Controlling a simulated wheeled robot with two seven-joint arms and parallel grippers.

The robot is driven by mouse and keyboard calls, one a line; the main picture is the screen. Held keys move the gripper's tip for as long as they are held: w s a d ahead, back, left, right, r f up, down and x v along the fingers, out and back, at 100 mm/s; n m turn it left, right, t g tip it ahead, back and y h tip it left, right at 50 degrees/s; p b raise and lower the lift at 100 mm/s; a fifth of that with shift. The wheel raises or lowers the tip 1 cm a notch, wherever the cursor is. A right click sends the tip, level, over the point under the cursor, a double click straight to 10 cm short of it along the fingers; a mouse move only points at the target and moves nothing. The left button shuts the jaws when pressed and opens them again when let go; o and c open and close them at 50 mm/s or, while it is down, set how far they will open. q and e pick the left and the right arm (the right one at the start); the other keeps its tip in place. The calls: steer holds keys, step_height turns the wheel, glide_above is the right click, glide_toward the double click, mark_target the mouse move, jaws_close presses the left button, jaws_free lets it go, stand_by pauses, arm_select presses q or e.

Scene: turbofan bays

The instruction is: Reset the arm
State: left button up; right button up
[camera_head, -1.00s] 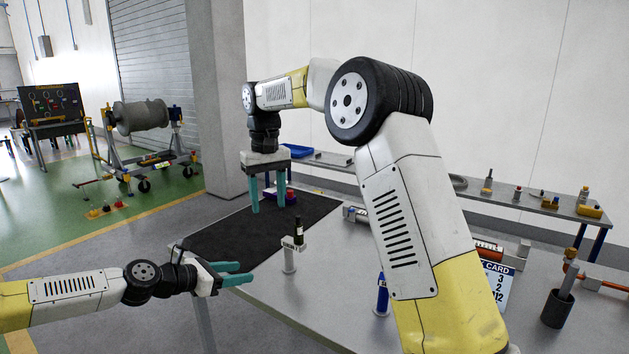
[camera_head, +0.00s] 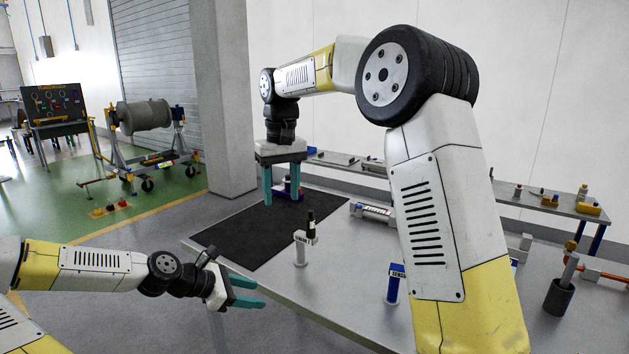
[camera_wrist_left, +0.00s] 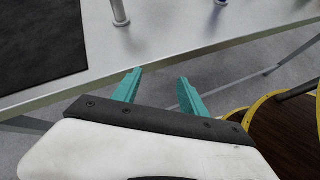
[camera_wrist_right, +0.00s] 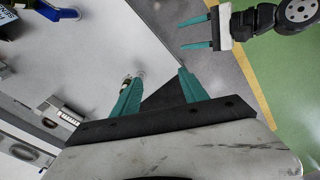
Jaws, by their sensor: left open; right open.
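My left gripper (camera_head: 256,292) is low in the head view, near the front left table edge. Its teal fingers are open and empty. In the left wrist view the open fingers (camera_wrist_left: 160,80) have grey floor between them and the table edge beyond. My right gripper (camera_head: 281,188) hangs pointing down over the dark mat (camera_head: 250,228), open, with nothing seen between its fingers. In the right wrist view the fingers (camera_wrist_right: 158,78) are apart, and my left gripper (camera_wrist_right: 195,33) shows at the top.
The grey table (camera_head: 335,285) carries a white post with a dark bottle-like piece (camera_head: 306,240), a blue post (camera_head: 393,284) and a dark cup (camera_head: 558,297). My right arm hides the table's middle. A bench (camera_head: 525,200) with small parts runs along the wall.

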arm_select(q)
steer(key=s+d+f+m+g+y, duration=0.1)
steer(key=s+f+m+g+y, duration=0.1)
steer(key=s+m+g+y, duration=0.25)
arm_select(e)
steer(key=s+d+r+m+t+y, duration=0.15)
steer(key=s+d+r, duration=0.35)
steer(key=s+d, duration=0.55)
arm_select(q)
steer(key=s+r+m+t, duration=0.1)
steer(key=s+r+m, duration=0.4)
steer(key=r, duration=0.4)
steer(key=s+r+m+t+y, duration=0.1)
steer(key=s+r+m+t, duration=0.1)
steer(key=s+r+m, duration=0.3)
steer(key=s+d+r+m+t+y, duration=0.1)
steer(key=s+r+m, duration=0.5)
steer(key=r, duration=0.8)
steer(key=shift+m+t, duration=0.35)
steer(key=shift+m, duration=0.9)
arm_select(e)
steer(key=s+d+f+m+t, duration=0.1)
steer(key=s+d+f+t, duration=0.1)
steer(key=s+d, duration=0.4)
steer(key=s+d+f+m+t, duration=0.2)
steer(key=s+d, duration=0.3)
steer(key=s, duration=0.4)
steer(key=shift+s+d+f, duration=0.25)
steer(key=shift+d+f, duration=0.15)
steer(key=shift+f, duration=0.2)
